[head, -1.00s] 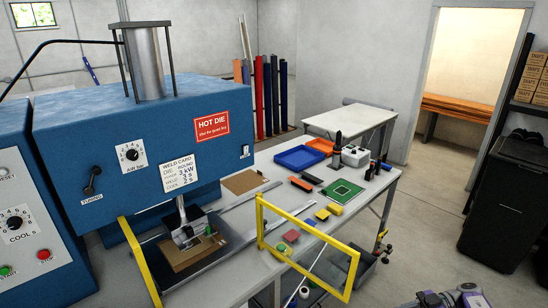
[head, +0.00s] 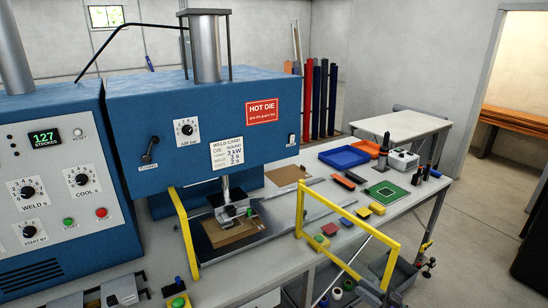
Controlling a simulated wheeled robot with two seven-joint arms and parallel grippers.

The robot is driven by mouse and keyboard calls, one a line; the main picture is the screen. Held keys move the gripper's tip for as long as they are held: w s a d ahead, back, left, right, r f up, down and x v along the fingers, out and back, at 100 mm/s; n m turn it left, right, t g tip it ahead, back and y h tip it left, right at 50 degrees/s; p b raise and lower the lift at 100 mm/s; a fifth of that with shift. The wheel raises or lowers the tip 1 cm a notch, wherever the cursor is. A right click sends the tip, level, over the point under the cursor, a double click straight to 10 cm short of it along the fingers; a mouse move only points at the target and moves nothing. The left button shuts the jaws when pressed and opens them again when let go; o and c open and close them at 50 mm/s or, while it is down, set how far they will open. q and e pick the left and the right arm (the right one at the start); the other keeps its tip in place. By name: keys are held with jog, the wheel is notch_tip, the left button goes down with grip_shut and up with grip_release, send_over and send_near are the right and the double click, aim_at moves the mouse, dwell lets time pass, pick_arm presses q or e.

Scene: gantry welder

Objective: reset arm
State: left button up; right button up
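What looks like my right gripper (head: 372,291) is a small dark shape at the bottom edge, in front of the yellow frame's lower corner. It is cut off, and its fingers cannot be made out. I cannot make out my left gripper. The blue welder (head: 215,95) stands at the left with its head above a tray. A brown card piece (head: 228,231) lies on this tray, under the grey die holder (head: 231,207). The yellow guard frame (head: 345,217) stands at the table's front edge.
The table (head: 290,245) holds a blue tray (head: 344,157), an orange tray (head: 366,148), a green board (head: 386,192) and small blocks. A grey clamp-like block (head: 122,290) and a green button (head: 178,303) are at lower left. Floor (head: 480,225) is clear at right.

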jog(key=w+a+f+m+t+h+b, duration=0.35)
jog(key=a+f+m+h, duration=0.2)
jog(key=f, duration=0.25)
jog(key=s+a+f+m+g+h+b, duration=0.2)
jog(key=s+a+f, duration=0.15)
jog(key=f, duration=0.35)
jog(key=s+a+f+m+g+h+b, duration=0.1)
jog(key=s+a+f+m+g+h, duration=0.15)
jog(key=a+f, duration=0.4)
pick_arm(q)
notch_tip(320, 180, down, 13)
jog(key=b, duration=0.5)
pick_arm(e)
jog(key=s+a+f+g+h, duration=0.1)
jog(key=s+f+g, duration=0.3)
jog(key=s, duration=0.5)
jog(key=s+a+f+m+g, duration=0.1)
jog(key=s+a+f+g, duration=0.1)
jog(key=s+f, duration=0.4)
jog(key=s+a+f+g+h, duration=0.1)
jog(key=s+f+g, duration=0.4)
jog(key=s, duration=0.7)
jog(key=shift+s+a+g+h, duration=0.2)
jog(key=shift+a+g+h, duration=0.1)
jog(key=shift+a, duration=0.4)
pick_arm(q)
jog(key=shift+a, duration=0.15)
pick_arm(e)
jog(key=shift+a, duration=0.1)
